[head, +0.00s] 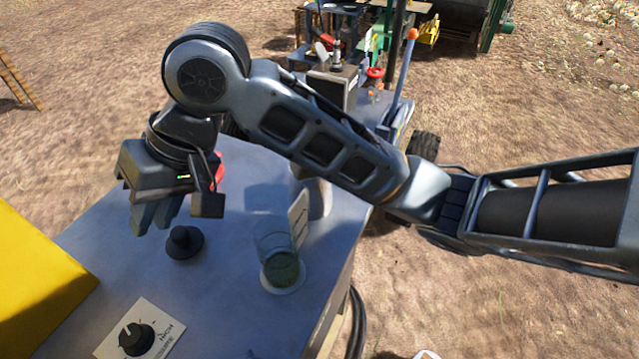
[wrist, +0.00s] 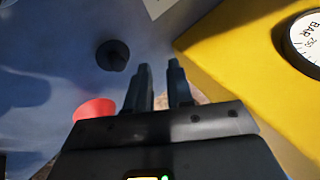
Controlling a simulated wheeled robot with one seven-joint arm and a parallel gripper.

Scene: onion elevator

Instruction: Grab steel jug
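A pale grey rounded vessel (head: 319,198) stands on the grey table top, partly hidden behind my arm in the head view. It may be the steel jug, but its top and handle are hidden. My gripper (head: 155,222) is above the left part of the table, pointing down, well to the left of that vessel. In the wrist view, the two fingers of my gripper (wrist: 160,72) stand apart with nothing between them. No jug shows in the wrist view.
A clear glass (head: 279,262) with green contents stands on a white disc near the table's right edge. A black knob (head: 185,243) and a dial plate (head: 138,338) are on the table. A yellow box (head: 35,285) is at left. A red object (wrist: 93,110) is beside the gripper.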

